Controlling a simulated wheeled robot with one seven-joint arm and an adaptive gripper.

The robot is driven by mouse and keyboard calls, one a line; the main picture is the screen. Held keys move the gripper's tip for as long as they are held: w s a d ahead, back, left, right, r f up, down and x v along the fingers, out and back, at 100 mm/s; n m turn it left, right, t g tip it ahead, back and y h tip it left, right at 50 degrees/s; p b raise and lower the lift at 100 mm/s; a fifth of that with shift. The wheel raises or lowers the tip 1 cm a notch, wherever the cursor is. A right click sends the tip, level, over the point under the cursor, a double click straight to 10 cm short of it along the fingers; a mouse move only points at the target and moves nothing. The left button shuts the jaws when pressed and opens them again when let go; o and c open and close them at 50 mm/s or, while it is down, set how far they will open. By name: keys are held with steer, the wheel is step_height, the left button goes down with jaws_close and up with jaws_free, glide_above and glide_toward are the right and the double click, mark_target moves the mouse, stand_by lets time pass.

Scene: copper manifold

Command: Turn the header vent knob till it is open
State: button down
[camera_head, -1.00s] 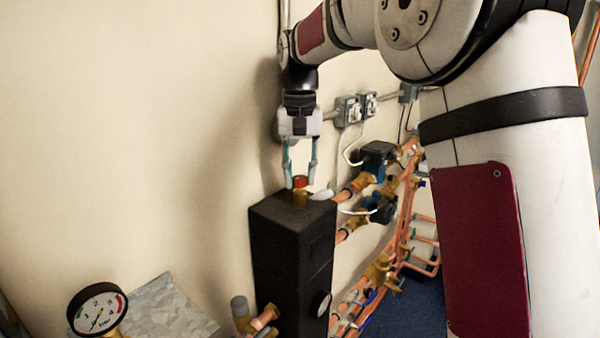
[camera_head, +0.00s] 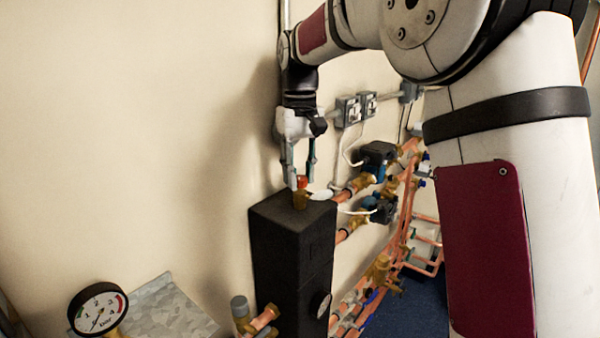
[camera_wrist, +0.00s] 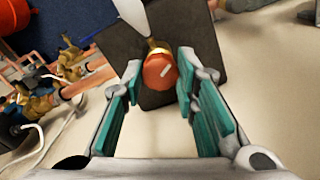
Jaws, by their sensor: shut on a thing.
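The header vent knob (camera_head: 302,181) is a small red cap on a brass vent body (camera_head: 300,199), on top of the black header block (camera_head: 290,255). In the wrist view the red knob (camera_wrist: 159,71) has a pale line across its face and sits at the far end of the fingers. My gripper (camera_head: 301,184) points down from above with its fingertips at the knob's sides. In the wrist view the teal-padded fingers (camera_wrist: 157,85) stand on either side of the knob, shut on it. The exact contact points are hard to make out.
Copper pipes with brass fittings (camera_head: 380,270) and blue-black pumps (camera_head: 378,155) run right of the block. A pressure gauge (camera_head: 98,308) stands at the lower left. Grey boxes (camera_head: 348,111) are on the wall behind. The wall area left of the block is clear.

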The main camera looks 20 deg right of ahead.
mark_target(299, 176)
steer(key=c, duration=1.2)
jaws_free()
steer(key=shift+c, duration=0.2)
step_height(299, 176, up, 12)
steer(key=shift+s, duration=0.1)
steer(key=s+f+t, duration=0.1)
steer(key=s+t, duration=0.2)
steer(key=s, duration=1.1)
steer(key=s+f+m+t, duration=0.1)
steer(key=s+f+t, duration=0.1)
steer(key=s+f, duration=1)
steer(key=s, duration=0.2)
steer(key=shift+s+f+m+t+b, duration=0.3)
steer(key=shift+s+b, duration=0.05)
